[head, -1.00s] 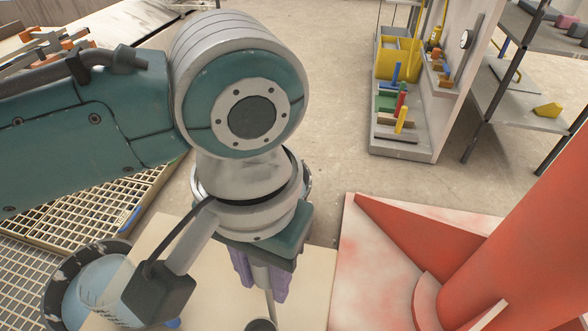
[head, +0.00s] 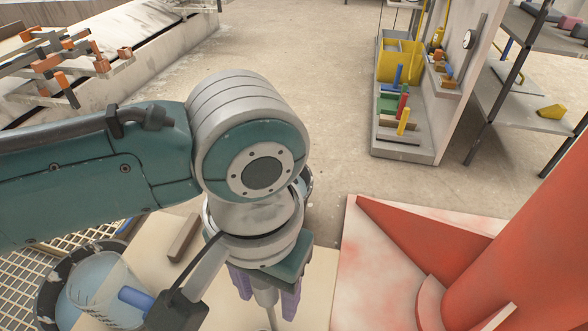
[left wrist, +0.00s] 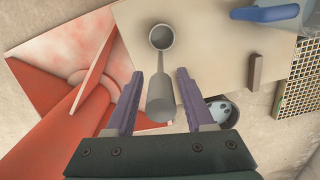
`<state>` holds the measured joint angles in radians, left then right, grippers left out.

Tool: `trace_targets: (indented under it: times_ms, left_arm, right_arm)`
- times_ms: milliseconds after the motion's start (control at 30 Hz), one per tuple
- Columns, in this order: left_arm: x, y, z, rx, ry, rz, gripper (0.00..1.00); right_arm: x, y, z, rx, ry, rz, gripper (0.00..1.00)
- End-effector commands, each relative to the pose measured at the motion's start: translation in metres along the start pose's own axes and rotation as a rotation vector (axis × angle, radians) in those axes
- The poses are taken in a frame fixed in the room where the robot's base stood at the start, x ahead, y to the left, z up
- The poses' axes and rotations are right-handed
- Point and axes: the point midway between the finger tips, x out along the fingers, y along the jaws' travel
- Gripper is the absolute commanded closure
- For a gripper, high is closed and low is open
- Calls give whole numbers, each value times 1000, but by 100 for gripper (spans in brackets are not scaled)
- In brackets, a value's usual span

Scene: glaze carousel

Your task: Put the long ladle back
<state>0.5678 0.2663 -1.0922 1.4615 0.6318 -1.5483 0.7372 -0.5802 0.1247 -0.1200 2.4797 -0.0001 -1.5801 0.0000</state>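The long ladle hangs upright in my left gripper (left wrist: 160,75). Its thick grey handle (left wrist: 161,98) lies between the two purple fingers, and a thin rod leads down to its round grey cup (left wrist: 162,37). In the left wrist view the cup appears over a cream board. In the head view my left gripper (head: 266,290) points down over the board, with the rod (head: 269,317) below it; the cup is mostly cut off at the bottom edge. Whether the cup touches the board is unclear. My right gripper is not in view.
The cream board (head: 317,290) carries a wooden bar (head: 184,237). A clear graduated vessel with a blue handle (head: 135,298) stands at lower left. An orange-red structure (head: 515,240) rises at right. Several coloured blocks sit on a rack at back right. The floor between is clear.

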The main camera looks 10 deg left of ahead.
Motion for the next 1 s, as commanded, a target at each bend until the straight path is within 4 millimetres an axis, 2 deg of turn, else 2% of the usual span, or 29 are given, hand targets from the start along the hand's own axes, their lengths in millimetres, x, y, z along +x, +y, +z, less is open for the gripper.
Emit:
trace_targets:
  times_ms: [67, 367, 467, 800, 1000]
  left_arm:
    - [0, 0, 0, 0, 0, 0, 37]
    - [-4, 0, 0, 1, 2, 0, 37]
    - [-19, 0, 0, 1, 1, 1, 37]
    - [-95, 0, -1, 1, 2, 1, 37]
    - [-119, 0, 0, 0, 0, 1, 37]
  right_arm:
    - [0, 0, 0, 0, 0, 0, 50]
    - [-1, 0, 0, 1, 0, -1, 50]
    - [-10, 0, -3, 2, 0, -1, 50]
    - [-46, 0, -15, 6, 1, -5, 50]
    - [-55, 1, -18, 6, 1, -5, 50]
